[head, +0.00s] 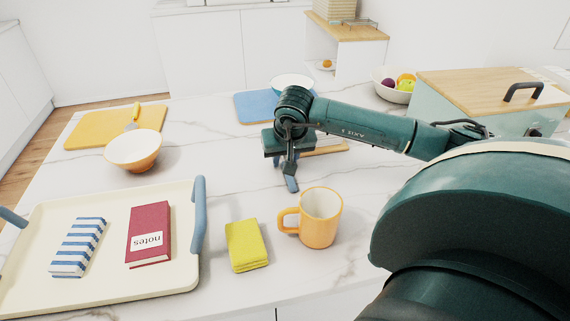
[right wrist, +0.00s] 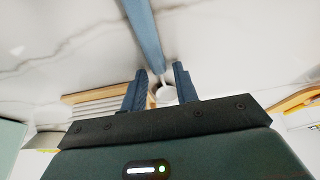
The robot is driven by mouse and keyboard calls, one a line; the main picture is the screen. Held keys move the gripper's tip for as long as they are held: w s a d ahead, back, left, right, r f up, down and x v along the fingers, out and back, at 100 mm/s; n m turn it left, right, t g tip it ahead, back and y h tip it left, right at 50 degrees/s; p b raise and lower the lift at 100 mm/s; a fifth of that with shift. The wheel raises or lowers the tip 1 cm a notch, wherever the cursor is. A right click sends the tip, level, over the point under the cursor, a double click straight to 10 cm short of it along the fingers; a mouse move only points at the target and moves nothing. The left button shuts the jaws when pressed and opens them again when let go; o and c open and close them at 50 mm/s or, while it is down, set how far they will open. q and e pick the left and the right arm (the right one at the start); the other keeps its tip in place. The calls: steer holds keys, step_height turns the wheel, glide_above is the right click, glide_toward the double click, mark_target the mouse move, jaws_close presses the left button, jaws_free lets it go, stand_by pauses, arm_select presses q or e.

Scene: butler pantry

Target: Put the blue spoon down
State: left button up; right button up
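The blue spoon (head: 291,184) shows in the head view as a short blue handle, low over or on the white marble counter, just below my right gripper (head: 288,166). The right wrist view shows its long blue handle (right wrist: 146,32) and a pale bowl end (right wrist: 166,95). The handle passes between the two fingers of my right gripper (right wrist: 161,72), with a small gap on each side, so the gripper looks open around it. Whether the spoon fully rests on the counter is hard to tell. My left gripper is not in view.
An orange mug (head: 320,218) and yellow cloth (head: 247,246) stand in front. A cream tray (head: 105,285) is left, an orange bowl (head: 133,151) behind it. A blue board (head: 252,107) and wooden slatted item (head: 328,148) lie behind the gripper. Counter left of the gripper is clear.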

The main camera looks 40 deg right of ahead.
jaws_close()
steer(key=shift+r, duration=0.1)
step_height(320, 180, up, 10)
stand_by(0.6)
